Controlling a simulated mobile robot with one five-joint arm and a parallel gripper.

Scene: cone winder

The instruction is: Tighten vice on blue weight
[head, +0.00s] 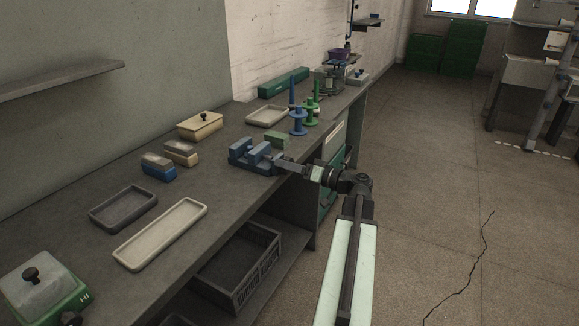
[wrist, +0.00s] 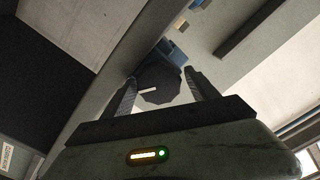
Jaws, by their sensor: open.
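The blue vice (head: 252,155) stands at the bench's front edge, with an open-looking gap between its jaws. In the wrist view part of its blue body (wrist: 174,52) shows beyond a dark round hub (wrist: 160,80) with a short pale bar. My gripper (head: 282,164) is at the vice's front side. In the wrist view my gripper (wrist: 159,76) is open, its fingers on either side of the hub; I cannot tell whether they touch it. I cannot make out a separate blue weight in the vice.
A beige block (head: 181,152), a lidded box (head: 200,126), a dark tray (head: 124,208) and a long cream tray (head: 160,234) are on the bench. Blue (head: 298,122) and green (head: 313,112) spindles stand beyond the vice. A crate (head: 238,268) sits below. Floor to the right is clear.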

